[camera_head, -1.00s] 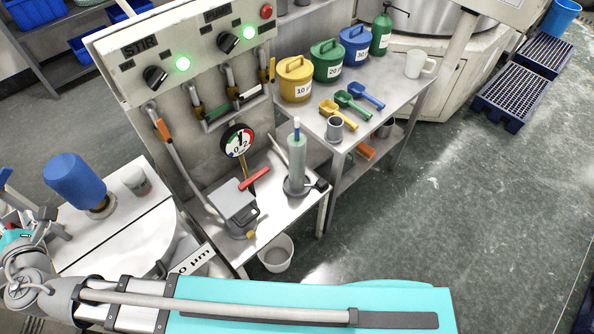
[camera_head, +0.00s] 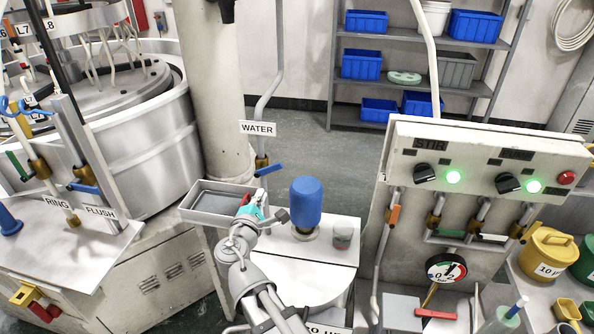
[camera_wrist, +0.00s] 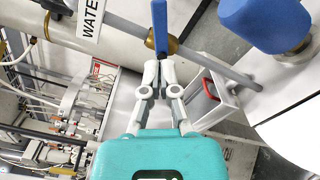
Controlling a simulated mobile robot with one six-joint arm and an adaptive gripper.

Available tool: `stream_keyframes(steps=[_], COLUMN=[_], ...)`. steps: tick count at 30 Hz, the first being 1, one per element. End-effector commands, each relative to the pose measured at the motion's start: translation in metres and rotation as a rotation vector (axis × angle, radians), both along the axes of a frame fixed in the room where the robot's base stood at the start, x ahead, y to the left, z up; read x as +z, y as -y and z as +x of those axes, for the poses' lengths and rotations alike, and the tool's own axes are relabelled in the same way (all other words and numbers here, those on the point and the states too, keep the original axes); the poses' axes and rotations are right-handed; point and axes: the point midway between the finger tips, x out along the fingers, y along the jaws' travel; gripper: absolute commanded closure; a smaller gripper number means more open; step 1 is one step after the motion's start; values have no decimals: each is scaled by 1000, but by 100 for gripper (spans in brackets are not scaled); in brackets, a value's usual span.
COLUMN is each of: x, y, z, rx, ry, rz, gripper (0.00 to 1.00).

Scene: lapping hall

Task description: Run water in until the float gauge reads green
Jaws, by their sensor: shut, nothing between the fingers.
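A grey pipe labelled WATER (camera_head: 258,128) comes down behind the metal trough (camera_head: 187,212). Its brass valve has a blue lever (camera_head: 268,169), which sticks out to the right, crosswise to the pipe. In the wrist view the lever (camera_wrist: 160,27) stands just beyond my fingertips. My gripper (camera_wrist: 158,72) is shut and empty, its tips close to the lever and valve; I cannot tell if they touch. In the head view my gripper (camera_head: 258,195) is small, over the trough's right end. A red part shows at the trough (camera_wrist: 209,87). I cannot make out a float gauge reading.
A blue bottle-like object (camera_head: 305,203) and a small cup (camera_head: 343,235) stand on the white bench right of my gripper. A control panel (camera_head: 480,165) with lit green lamps and a round dial (camera_head: 446,270) are further right. A large round machine (camera_head: 140,130) stands left.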

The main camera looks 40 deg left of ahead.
Motion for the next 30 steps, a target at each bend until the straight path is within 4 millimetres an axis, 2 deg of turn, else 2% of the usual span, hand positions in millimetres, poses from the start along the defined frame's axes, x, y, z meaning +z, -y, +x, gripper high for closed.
stream_keyframes(steps=[8,19,30], x=[22,60,93], y=[-11,-34,-56], z=[6,14,12], rx=[-53,-230,-465], ry=[-123,-445,-731], rz=[111,423,739], gripper=[100,100,100])
